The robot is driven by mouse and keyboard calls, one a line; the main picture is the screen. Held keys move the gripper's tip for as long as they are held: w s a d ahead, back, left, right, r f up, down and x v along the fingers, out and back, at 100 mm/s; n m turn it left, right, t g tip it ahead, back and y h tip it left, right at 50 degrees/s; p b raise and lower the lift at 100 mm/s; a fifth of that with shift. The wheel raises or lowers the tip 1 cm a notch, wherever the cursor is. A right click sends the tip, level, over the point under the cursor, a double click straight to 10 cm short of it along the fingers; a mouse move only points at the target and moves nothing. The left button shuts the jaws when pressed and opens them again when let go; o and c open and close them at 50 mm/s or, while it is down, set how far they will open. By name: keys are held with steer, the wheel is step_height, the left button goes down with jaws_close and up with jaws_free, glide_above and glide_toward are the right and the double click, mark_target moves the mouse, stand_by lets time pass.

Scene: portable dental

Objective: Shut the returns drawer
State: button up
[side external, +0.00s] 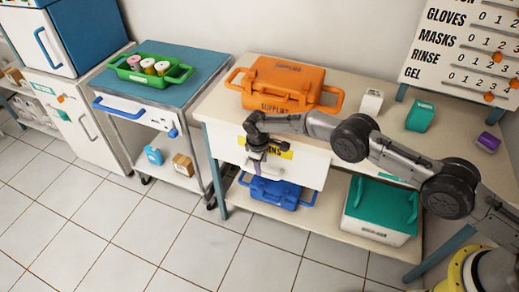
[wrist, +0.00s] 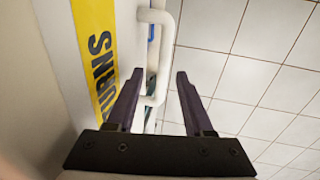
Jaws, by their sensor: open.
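The returns drawer (side external: 312,172) has a white front under the beige tabletop, with a yellow label partly hidden by my arm. Its front seems to stand out from the table, but how far is hard to tell. My gripper (side external: 258,166) is in front of the drawer, pointing down, beside the label. In the wrist view the drawer front (wrist: 126,35) is at left with its yellow label (wrist: 97,50). The white bar handle (wrist: 157,50) runs out from it. My open gripper (wrist: 160,76) has one dark finger on each side of the handle; contact cannot be told.
An orange supplies case (side external: 283,80) stands on the tabletop. A blue case (side external: 275,192) and a teal-lidded bin (side external: 380,210) are on the shelf below. A blue-topped cart (side external: 165,65) with a green tray stands at left. The tiled floor in front is clear.

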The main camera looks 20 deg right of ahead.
step_height(320, 180, up, 10)
steer(key=s+a, duration=0.1)
steer(key=shift+s, duration=0.15)
steer(key=shift+a, duration=0.1)
stand_by(0.4)
steer(key=s+d+r+m, duration=0.15)
steer(key=d+r, duration=0.25)
steer(key=r, duration=0.4)
steer(key=s+d+r+m+t+y, duration=0.1)
steer(key=s+d+r, duration=0.2)
steer(key=r, duration=0.5)
steer(key=s+d+r+m, duration=0.1)
steer(key=s+d+r, duration=0.1)
steer(key=d+r, duration=0.35)
steer(key=s+d+r+m, duration=0.1)
steer(key=s+d+r, duration=0.2)
steer(key=s+r, duration=0.5)
steer(key=s+d+m+t, duration=0.1)
steer(key=s+d, duration=0.3)
steer(key=s, duration=1)
steer(key=s+d+m+t, duration=0.2)
steer(key=s+d, duration=0.3)
steer(key=s, duration=0.9)
steer(key=shift+s+r+m+y, duration=0.3)
steer(key=shift+r+m, duration=0.1)
steer(key=shift+m, duration=0.45)
